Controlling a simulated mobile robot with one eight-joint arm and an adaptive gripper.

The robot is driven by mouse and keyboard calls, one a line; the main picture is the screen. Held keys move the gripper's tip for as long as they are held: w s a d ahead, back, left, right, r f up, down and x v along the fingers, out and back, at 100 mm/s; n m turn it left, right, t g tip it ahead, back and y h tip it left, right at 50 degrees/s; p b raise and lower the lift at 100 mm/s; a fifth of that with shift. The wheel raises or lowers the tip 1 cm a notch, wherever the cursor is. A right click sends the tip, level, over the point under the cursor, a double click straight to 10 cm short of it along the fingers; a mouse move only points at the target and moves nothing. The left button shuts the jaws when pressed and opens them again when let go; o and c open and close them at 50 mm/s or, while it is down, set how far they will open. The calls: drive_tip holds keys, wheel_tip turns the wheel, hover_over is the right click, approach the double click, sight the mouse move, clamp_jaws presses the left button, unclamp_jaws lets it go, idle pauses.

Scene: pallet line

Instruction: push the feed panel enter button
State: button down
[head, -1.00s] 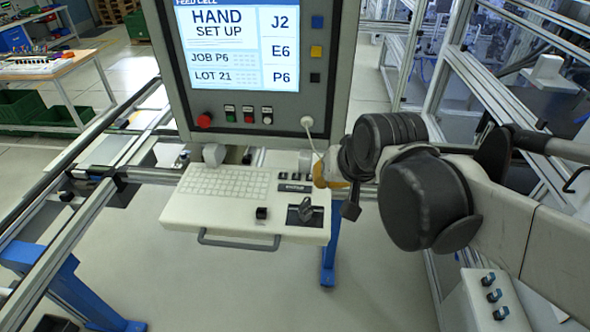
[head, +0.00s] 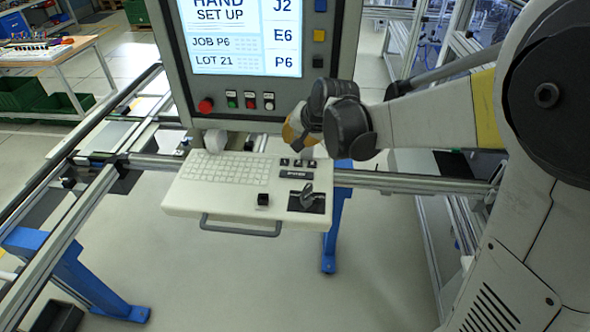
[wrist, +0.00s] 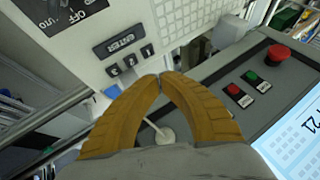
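The enter button (head: 297,174) is a wide black key marked ENTER on the right part of the white keyboard console. It also shows in the wrist view (wrist: 119,43), upper left of the fingertips. My gripper (head: 290,134) hangs above the console's back edge, in front of the feed panel (head: 335,45). Its yellow fingers are shut, with the tips (wrist: 161,77) together and nothing visible between them. The tips appear apart from the enter button, beyond the row of small black keys (wrist: 131,60).
A selector handle (head: 307,195) and a small black knob (head: 263,199) stand on the console. The panel has a red mushroom button (head: 206,105) and green (head: 231,102) and red (head: 249,102) buttons. A rail (head: 400,182) runs behind the console.

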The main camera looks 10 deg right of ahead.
sight(291, 170)
wheel_tip(291, 170, down, 9)
drive_tip(key=b, duration=0.6)
drive_tip(key=shift+r+b, duration=0.1)
drive_tip(key=shift+b, duration=0.2)
idle(1.1)
drive_tip(key=shift+f+b, duration=0.4)
drive_tip(key=shift+b, duration=0.1)
drive_tip(key=shift+f+b, duration=0.45)
drive_tip(key=shift+f, duration=0.05)
idle(0.5)
drive_tip(key=shift+r, duration=0.1)
drive_tip(key=shift+r+p, duration=0.65)
drive_tip(key=shift+r, duration=0.2)
drive_tip(key=shift+r, duration=0.1)
drive_tip(key=shift+r+p, duration=1.75)
drive_tip(key=shift+r, duration=0.65)
